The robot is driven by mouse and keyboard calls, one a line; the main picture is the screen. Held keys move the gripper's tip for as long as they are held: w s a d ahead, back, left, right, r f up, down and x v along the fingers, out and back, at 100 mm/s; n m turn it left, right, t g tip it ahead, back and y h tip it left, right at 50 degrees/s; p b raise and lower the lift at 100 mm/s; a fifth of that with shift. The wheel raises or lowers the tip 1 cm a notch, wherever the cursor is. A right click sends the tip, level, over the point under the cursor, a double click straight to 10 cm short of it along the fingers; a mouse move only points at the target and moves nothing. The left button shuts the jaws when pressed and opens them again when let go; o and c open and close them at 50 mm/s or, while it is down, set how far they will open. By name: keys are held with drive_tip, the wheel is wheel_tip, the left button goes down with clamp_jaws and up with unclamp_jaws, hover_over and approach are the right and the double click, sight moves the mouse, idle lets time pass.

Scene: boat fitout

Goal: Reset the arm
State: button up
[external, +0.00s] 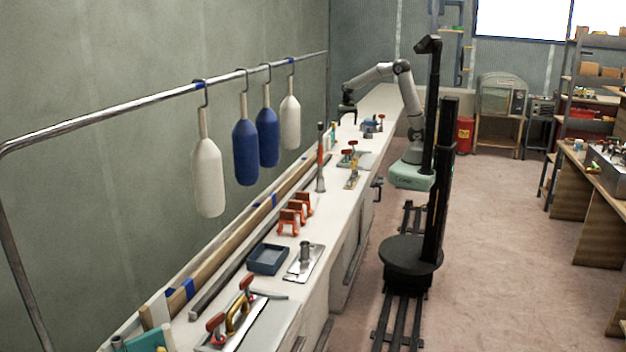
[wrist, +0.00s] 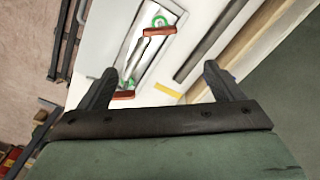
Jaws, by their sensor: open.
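My gripper (external: 347,112) hangs over the far part of the long white bench (external: 378,103) in the external view, at the end of my bent arm. In the wrist view my gripper (wrist: 158,82) shows two dark fingers spread wide apart. Nothing is between them. Below and beyond the fingers lies a pale plate with red-handled clamps (wrist: 160,31) on the bench.
White and blue fenders (external: 245,152) hang from a metal rail (external: 150,102) along the bench's left side. A blue tray (external: 268,259), orange clamps (external: 290,217) and an upright orange-and-grey tool (external: 320,160) stand on the bench. The floor (external: 500,250) to the right is clear.

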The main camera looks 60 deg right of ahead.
idle(0.3)
drive_tip(key=s+f+n, duration=0.1)
drive_tip(key=s+n, duration=0.3)
drive_tip(key=s, duration=0.7)
drive_tip(key=s+a+f+n, duration=0.1)
drive_tip(key=s+n, duration=0.3)
drive_tip(key=s, duration=0.8)
drive_tip(key=shift+f, duration=0.3)
